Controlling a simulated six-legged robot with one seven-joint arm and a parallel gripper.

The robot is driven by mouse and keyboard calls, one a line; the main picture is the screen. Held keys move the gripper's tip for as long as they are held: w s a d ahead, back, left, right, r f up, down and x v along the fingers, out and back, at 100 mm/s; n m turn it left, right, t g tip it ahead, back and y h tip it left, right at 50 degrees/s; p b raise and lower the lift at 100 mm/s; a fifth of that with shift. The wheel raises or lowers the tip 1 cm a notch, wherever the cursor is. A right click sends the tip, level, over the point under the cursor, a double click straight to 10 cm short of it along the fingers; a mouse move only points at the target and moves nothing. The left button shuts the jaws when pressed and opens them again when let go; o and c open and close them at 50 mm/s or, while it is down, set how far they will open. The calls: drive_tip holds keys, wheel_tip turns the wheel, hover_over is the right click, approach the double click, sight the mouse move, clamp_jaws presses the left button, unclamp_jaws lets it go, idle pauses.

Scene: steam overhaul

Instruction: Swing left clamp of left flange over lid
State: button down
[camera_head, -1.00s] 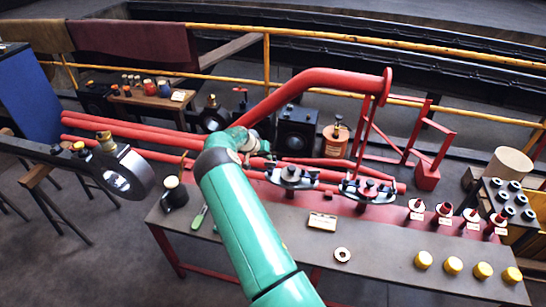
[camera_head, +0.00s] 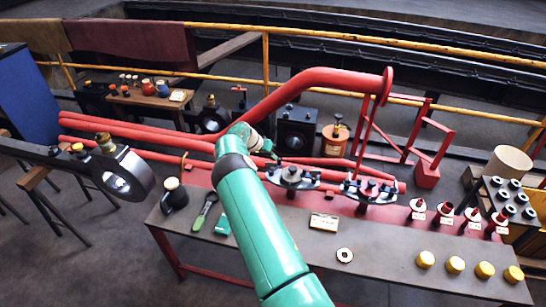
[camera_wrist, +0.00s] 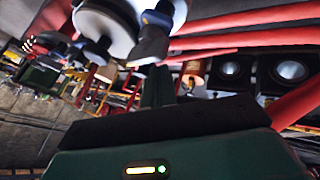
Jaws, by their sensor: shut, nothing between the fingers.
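The left flange (camera_head: 292,176) sits on the red bench stand, with a dark lid on top and black clamps at its sides. Its left clamp (camera_head: 274,173) is at the left edge, close to my arm's end; its exact angle is too small to tell. My gripper (camera_head: 275,157) is just behind and left of the flange, its fingers small in this view. In the wrist view my shut, empty gripper (camera_wrist: 160,84) points at the pale round flange (camera_wrist: 103,22), with a dark clamp part (camera_wrist: 152,42) just beyond the fingertips. I cannot tell whether they touch.
A second flange (camera_head: 368,189) with clamps stands to the right. Red pipes (camera_head: 330,162) run behind.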

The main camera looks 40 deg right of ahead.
drive_tip(key=shift+s+d+m+g, duration=0.3)
drive_tip(key=shift+m+g, duration=0.2)
drive_tip(key=shift+m, duration=0.3)
drive_tip(key=shift+s+d+y, duration=0.1)
drive_tip(key=shift+s+y, duration=0.05)
drive_tip(key=shift+y, duration=0.15)
drive_tip(key=shift+s+m+g, duration=0.1)
drive_tip(key=shift+m+g, duration=0.4)
drive_tip(key=shift+m, duration=0.3)
drive_tip(key=shift+s+d, duration=0.15)
drive_tip(key=shift+s, duration=0.4)
drive_tip(key=shift+w+r, duration=0.1)
idle(0.6)
drive_tip(key=v, duration=1.3)
drive_tip(key=shift+r, duration=0.35)
